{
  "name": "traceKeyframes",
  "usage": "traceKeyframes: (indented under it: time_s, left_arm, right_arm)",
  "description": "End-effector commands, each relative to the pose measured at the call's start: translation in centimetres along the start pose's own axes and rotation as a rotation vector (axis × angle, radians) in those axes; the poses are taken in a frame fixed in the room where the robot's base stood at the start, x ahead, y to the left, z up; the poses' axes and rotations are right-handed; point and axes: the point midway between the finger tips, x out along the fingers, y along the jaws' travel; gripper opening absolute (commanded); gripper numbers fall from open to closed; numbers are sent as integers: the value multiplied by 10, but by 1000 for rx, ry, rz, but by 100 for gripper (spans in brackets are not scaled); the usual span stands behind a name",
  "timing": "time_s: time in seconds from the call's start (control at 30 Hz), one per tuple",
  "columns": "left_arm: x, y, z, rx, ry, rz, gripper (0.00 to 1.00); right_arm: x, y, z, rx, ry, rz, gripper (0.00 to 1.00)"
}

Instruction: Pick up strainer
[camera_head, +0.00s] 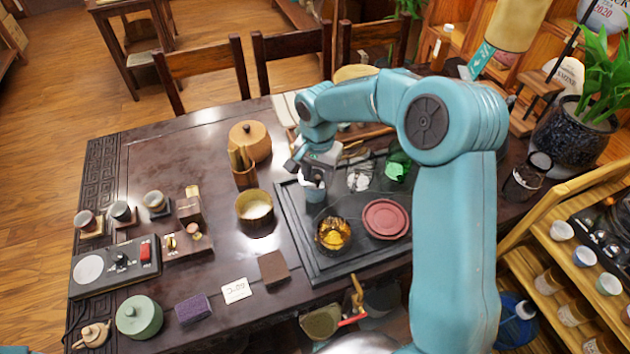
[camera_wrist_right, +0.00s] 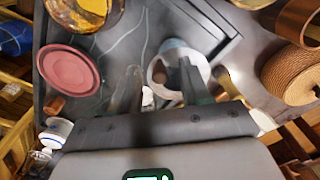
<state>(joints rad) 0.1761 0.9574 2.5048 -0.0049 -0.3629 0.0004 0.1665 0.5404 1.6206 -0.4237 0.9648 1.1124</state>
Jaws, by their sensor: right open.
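My right gripper (camera_head: 308,168) is over the left part of the dark tea tray (camera_head: 318,270), pointing down. In the wrist view its two fingers (camera_wrist_right: 157,88) are apart, with nothing clamped between them. A small round pale blue and white piece with an open ring-shaped top, which looks like the strainer (camera_head: 315,192), stands on the tray right under the gripper. In the wrist view the ring (camera_wrist_right: 160,67) lies around or behind one finger; I cannot tell whether that finger is inside it or touches it. My left gripper is out of view.
An amber glass pot (camera_head: 333,234), a red round dish (camera_head: 386,218) and a green glass piece (camera_head: 398,166) stand on the tray. Left of it are a brass bowl (camera_head: 255,206), a utensil holder (camera_head: 245,178) and a round wooden box (camera_head: 250,141).

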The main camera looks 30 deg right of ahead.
Motion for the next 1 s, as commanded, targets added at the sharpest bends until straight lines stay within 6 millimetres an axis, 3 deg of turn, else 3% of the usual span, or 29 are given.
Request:
traceKeyframes:
  time_s: [0.1, 0.33, 0.47, 0.83, 1.0]
  left_arm:
    - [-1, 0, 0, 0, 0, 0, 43]
    - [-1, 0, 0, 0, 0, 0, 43]
    - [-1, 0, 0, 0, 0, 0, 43]
    - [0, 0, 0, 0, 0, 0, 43]
    - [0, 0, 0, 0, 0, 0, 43]
  right_arm:
    - [10, -1, 0, -1, 0, 0, 47]
    - [11, -1, -1, -1, 1, -1, 44]
    - [10, -1, -1, 0, 1, -1, 1]
    - [9, -1, -1, 0, 1, -1, 0]
    - [-6, -1, -2, 1, 3, -3, 0]
